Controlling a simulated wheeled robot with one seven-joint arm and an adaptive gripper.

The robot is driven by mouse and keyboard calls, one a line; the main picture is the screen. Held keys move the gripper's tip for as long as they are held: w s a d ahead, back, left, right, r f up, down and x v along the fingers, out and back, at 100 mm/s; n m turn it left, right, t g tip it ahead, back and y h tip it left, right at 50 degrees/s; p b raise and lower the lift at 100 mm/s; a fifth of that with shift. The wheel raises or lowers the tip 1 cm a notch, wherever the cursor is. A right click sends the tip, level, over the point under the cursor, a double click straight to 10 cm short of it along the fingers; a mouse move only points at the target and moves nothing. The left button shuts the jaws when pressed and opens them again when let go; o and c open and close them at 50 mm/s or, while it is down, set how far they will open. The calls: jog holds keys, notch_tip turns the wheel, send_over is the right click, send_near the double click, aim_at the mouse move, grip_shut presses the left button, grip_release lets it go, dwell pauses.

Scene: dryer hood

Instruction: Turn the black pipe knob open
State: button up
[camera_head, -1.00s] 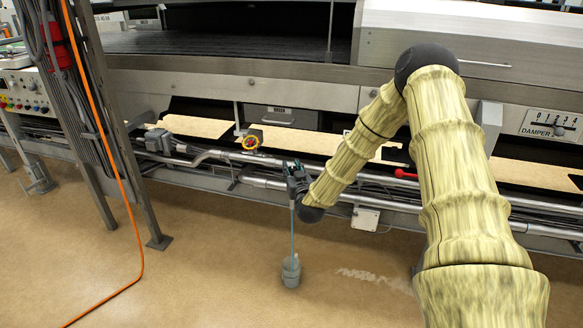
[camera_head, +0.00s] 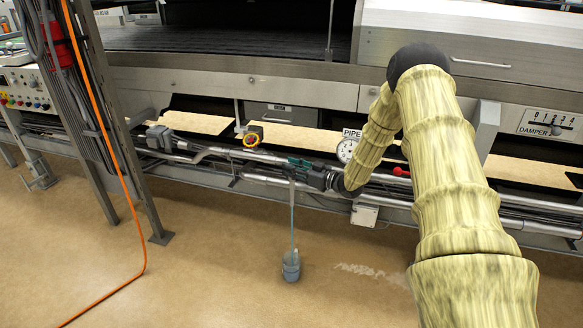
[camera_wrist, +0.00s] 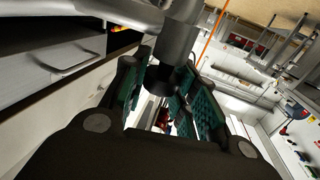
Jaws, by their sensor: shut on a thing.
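The black pipe knob (camera_wrist: 158,80) sits on the end of a grey pipe fitting (camera_wrist: 177,43), between the finger pads in the wrist view. My gripper (camera_head: 295,163) is shut on it, with teal-lined fingers on both sides. In the wrist view, my gripper (camera_wrist: 165,92) covers part of the knob. In the head view the fingers lie nearly level along the pipes, and the knob is hidden. Below my gripper, a thin blue line (camera_head: 292,215), stream or tube, runs down to a small grey bucket (camera_head: 291,266) on the floor.
A round gauge (camera_head: 346,150) marked "PIPE" and a red handle (camera_head: 401,172) are to the right. Silver pipes (camera_head: 470,200) run along the machine. An orange cable (camera_head: 118,175) hangs at left. The front floor is mostly clear.

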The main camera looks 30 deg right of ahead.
jog(key=shift+n+g+y, duration=1)
jog(key=shift+n+y, duration=0.1)
jog(key=shift+y, duration=0.5)
jog(key=o, duration=1.1)
jog(key=shift+c, duration=0.2)
jog(key=v, duration=1.2)
jog(key=shift+w+d, duration=0.1)
jog(key=shift+d, duration=0.05)
